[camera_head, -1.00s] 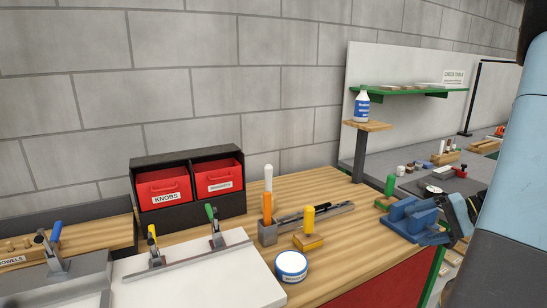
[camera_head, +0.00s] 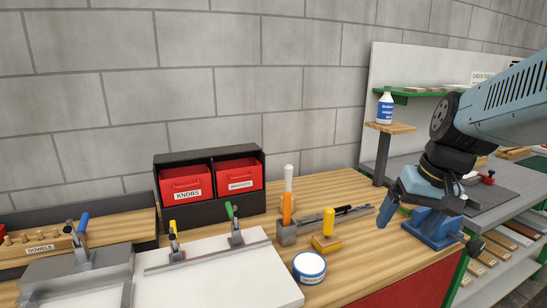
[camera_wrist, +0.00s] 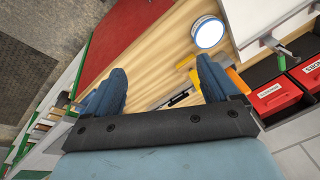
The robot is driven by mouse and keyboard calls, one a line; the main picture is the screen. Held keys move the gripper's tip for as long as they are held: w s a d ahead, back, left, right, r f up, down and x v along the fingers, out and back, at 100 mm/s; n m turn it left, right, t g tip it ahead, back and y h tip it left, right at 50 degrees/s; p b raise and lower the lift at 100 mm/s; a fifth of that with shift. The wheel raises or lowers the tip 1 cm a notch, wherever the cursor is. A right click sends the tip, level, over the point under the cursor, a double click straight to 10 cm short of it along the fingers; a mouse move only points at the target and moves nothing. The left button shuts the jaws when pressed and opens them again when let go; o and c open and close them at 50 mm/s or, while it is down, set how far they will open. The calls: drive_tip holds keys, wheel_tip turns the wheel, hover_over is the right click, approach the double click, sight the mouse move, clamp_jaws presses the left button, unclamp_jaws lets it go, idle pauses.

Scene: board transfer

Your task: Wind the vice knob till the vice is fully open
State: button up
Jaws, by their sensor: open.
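The blue vice (camera_head: 437,232) sits at the right end of the wooden bench in the head view, partly behind my gripper. Its dark round knob (camera_head: 476,245) shows at the vice's right side, near the bench edge. My gripper (camera_head: 424,214) is over the vice, fingers pointing down, open and empty. The knob is clear of the fingers. How far the vice jaws stand apart is hidden. I cannot make out the vice there.
Left of my gripper stand a yellow-handled block (camera_head: 327,240), a grey holder with an orange handle (camera_head: 286,225) and a round white-lidded tin (camera_head: 309,266). A post with a wooden shelf (camera_head: 390,128) and white-and-blue bottle (camera_head: 385,108) rises behind.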

drive_tip(key=shift+s+a+r+n+t+h, duration=0.2)
drive_tip(key=shift+s+a+r+t+h, duration=0.15)
drive_tip(key=shift+s+r+t, duration=0.25)
drive_tip(key=shift+s+a+r+n+t+h, duration=0.25)
drive_tip(key=shift+s+a+r+t, duration=0.2)
drive_tip(key=shift+r, duration=0.25)
drive_tip(key=shift+s+a+r+n+t+h, duration=0.15)
drive_tip(key=shift+s+a+r+t+h, duration=0.15)
drive_tip(key=shift+s+r+t, duration=0.3)
drive_tip(key=w+d+f+m+g+y, duration=0.5)
drive_tip(key=w+f+m, duration=0.15)
drive_tip(key=m, duration=0.45)
drive_tip(key=m+t+y, duration=0.2)
drive_tip(key=m+t, duration=1.4)
drive_tip(key=m, duration=1.2)
approach(479, 251)
drive_tip(key=x, duration=1)
drive_tip(key=shift+w+a, duration=0.1)
drive_tip(key=shift+w, duration=0.25)
